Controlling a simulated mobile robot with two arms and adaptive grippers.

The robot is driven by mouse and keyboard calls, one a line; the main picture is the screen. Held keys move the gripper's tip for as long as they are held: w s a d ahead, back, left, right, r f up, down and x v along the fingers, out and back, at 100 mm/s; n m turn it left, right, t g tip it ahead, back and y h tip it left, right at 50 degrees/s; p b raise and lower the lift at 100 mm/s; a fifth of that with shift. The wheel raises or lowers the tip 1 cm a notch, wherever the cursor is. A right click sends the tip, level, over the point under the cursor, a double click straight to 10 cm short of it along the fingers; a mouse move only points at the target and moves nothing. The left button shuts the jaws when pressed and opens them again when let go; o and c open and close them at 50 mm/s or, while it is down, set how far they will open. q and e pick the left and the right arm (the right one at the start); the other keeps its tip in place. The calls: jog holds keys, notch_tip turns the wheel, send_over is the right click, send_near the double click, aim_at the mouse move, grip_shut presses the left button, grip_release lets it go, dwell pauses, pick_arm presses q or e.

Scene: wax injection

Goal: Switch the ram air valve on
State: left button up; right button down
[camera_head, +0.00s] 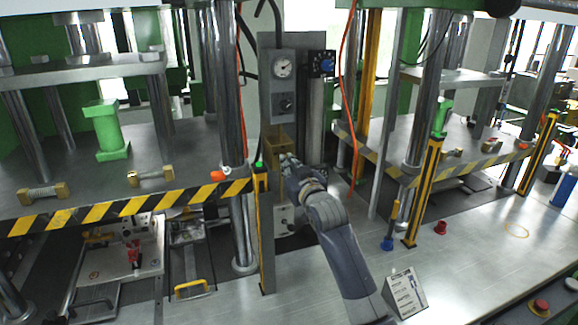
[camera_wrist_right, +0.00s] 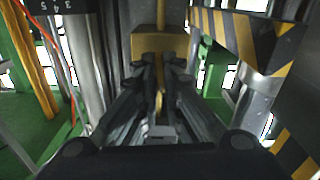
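The ram air valve appears to be the brass block (camera_head: 277,138) on the grey column, below the round gauge (camera_head: 283,66). In the right wrist view the brass block (camera_wrist_right: 160,42) is straight ahead, with a narrow yellow lever-like part (camera_wrist_right: 159,98) hanging below it. My right gripper (camera_head: 289,160) is right at the block's lower side in the head view. In the wrist view my right gripper's fingers (camera_wrist_right: 160,68) are close together, one on each side of the narrow part. Whether they touch it is unclear. My left gripper is not in view.
A black-and-yellow post (camera_head: 262,235) and a steel column (camera_head: 228,100) stand close left of my right arm. An orange hose (camera_head: 346,90) hangs to the right. A striped press edge (camera_head: 125,205) is at left. The bench front (camera_head: 335,285) has a small sign (camera_head: 404,292).

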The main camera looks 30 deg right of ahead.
jog(key=shift+m+p, duration=0.35)
jog(key=shift+m, duration=0.25)
jog(key=c, duration=1.7)
grip_release()
jog(key=v, duration=1.2)
jog(key=shift+f, duration=0.15)
